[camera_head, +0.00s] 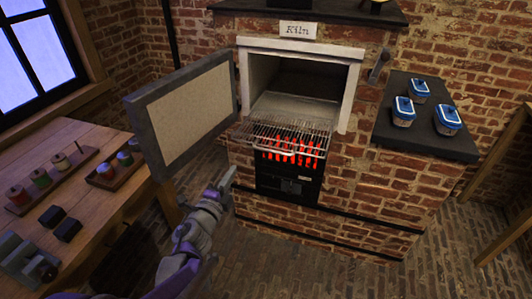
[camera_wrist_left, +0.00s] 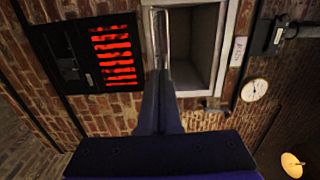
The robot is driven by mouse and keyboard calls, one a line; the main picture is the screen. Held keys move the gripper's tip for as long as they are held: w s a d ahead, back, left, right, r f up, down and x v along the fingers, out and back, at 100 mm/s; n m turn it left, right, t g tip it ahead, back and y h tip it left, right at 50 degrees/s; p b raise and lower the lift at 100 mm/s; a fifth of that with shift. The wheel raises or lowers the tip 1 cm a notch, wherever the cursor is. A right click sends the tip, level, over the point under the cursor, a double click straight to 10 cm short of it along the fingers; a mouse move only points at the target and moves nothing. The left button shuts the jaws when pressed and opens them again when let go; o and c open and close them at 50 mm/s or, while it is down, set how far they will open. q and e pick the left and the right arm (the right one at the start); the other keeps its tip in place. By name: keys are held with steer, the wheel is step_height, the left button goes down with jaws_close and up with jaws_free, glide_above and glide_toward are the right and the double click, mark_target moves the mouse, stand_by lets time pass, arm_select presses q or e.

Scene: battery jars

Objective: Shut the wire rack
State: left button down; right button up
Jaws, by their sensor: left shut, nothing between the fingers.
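The wire rack (camera_head: 290,137) sticks out of the open kiln mouth, above the glowing red grate. Its front bar hangs out past the brick front. The inside of the kiln (camera_head: 298,87) is empty above it. My left gripper (camera_head: 229,180) is shut and empty, below and left of the rack's front edge in the head view. In the left wrist view the picture is turned sideways, and the shut fingers (camera_wrist_left: 160,85) point toward the rack (camera_wrist_left: 160,40), seen nearly edge-on. Whether they touch it I cannot tell. My right gripper is not in view.
The kiln door (camera_head: 186,115) stands swung open to the left, near my left arm. A wooden bench (camera_head: 95,200) with spools and small blocks is at left. Several blue-lidded jars stand on the dark shelf (camera_head: 425,140) at right. The brick floor in front is clear.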

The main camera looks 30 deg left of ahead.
mark_target(253, 140)
arm_select(q)
steer(key=shift+m, duration=0.3)
steer(key=x, duration=1.4)
steer(key=shift+d, duration=0.15)
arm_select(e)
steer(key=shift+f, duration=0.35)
arm_select(q)
steer(key=shift+w, duration=0.1)
